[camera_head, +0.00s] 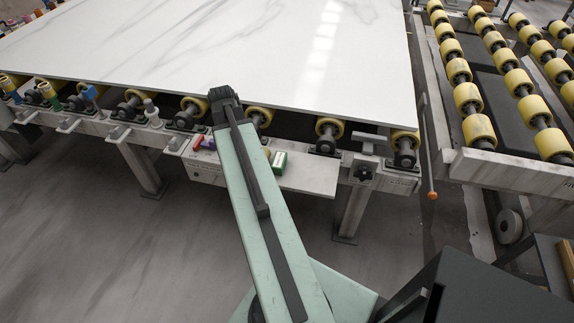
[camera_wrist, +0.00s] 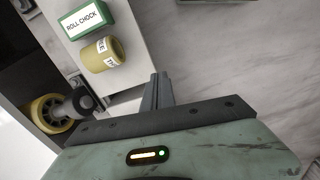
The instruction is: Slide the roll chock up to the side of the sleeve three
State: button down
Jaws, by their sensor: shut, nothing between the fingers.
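The roll chock (camera_wrist: 85,20) is a green block with a white label reading ROLL CHOCK, at the upper left of the wrist view. Right beside it lies a yellow sleeve (camera_wrist: 103,55) with a white label that is only partly legible. I cannot tell whether the two touch. Both are on a pale shelf (camera_wrist: 126,22). The green block (camera_head: 279,160) also shows in the head view, just right of my arm, which hides most of the sleeve. My gripper (camera_wrist: 157,88) is shut and empty, to the lower right of the sleeve, apart from it.
A large white marble slab (camera_head: 230,50) lies on rollers above and behind the shelf (camera_head: 310,177). A yellow roller (camera_wrist: 50,112) is at the left of the wrist view. A red and purple item (camera_head: 205,143) sits left of my arm. Grey floor is open in front.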

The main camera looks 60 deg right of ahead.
send_near(284, 161)
jog(key=a, duration=0.1)
jog(key=w+a, duration=0.1)
jog(key=a, duration=0.1)
jog(key=shift+w+f+n, duration=0.15)
jog(key=shift+f+n, duration=0.05)
jog(key=shift+n, duration=0.1)
jog(key=s+d, duration=0.5)
jog(key=s, duration=0.2)
jog(key=shift+n, duration=0.3)
notch_tip(284, 161, down, 10)
jog(key=b, duration=1)
jog(key=shift+w, duration=0.15)
jog(key=shift+w+a+f+b, duration=0.1)
jog(key=shift+w+f+b, duration=0.05)
jog(key=shift+f+b, duration=0.5)
jog(key=w, duration=0.2)
jog(key=w+a+r, duration=0.1)
jog(key=shift+r+p, duration=0.1)
jog(key=shift+p, duration=0.3)
jog(key=shift+w+a, duration=0.1)
jog(key=shift+w, duration=0.15)
jog(key=shift+w, duration=0.1)
jog(key=shift+w+a, duration=0.25)
jog(key=shift+w, duration=0.65)
